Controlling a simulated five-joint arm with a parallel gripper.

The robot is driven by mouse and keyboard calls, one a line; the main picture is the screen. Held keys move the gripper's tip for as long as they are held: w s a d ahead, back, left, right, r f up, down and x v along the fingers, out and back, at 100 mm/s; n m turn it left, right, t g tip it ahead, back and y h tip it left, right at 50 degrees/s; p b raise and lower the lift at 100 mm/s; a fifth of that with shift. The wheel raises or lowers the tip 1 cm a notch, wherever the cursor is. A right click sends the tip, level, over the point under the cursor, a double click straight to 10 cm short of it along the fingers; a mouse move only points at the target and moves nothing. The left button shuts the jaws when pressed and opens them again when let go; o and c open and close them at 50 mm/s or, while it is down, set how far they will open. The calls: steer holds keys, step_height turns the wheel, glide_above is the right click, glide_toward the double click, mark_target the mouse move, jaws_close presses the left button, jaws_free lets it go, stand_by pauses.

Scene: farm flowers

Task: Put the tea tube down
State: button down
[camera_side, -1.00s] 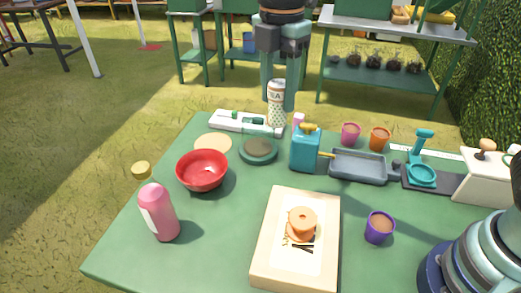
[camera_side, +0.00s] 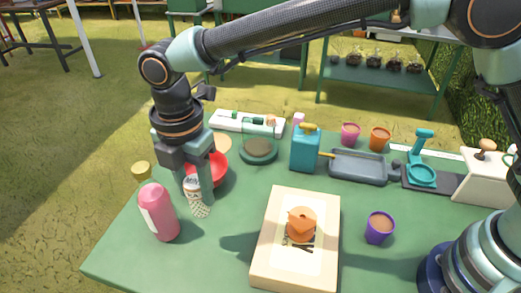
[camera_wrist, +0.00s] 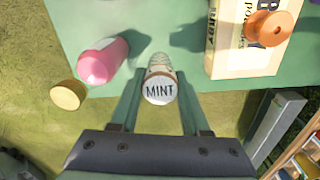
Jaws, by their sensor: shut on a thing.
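The tea tube (camera_side: 201,208) is a slim, pale patterned cylinder at the left part of the table in the side view, between the pink bottle and the red bowl. In the wrist view I look down on its round white lid (camera_wrist: 159,90), which reads MINT. My gripper (camera_side: 197,188) points down and is shut on the tea tube, with one finger on each side; its fingers also show in the wrist view (camera_wrist: 159,98). The tube's lower end is close to the tabletop; I cannot tell whether it touches.
A pink bottle (camera_side: 158,213) with a gold cap (camera_side: 141,170) stands close on the left. A red bowl (camera_side: 217,172) is just behind my gripper, partly hidden. A cream box (camera_side: 272,262) lies to the right. The green table (camera_side: 215,245) is bare between bottle and box.

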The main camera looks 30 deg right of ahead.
step_height(320, 180, down, 11)
steer(key=shift+r, duration=0.1)
stand_by(0.4)
steer(key=shift+f, duration=0.2)
steer(key=shift+c, duration=1.9)
jaws_free()
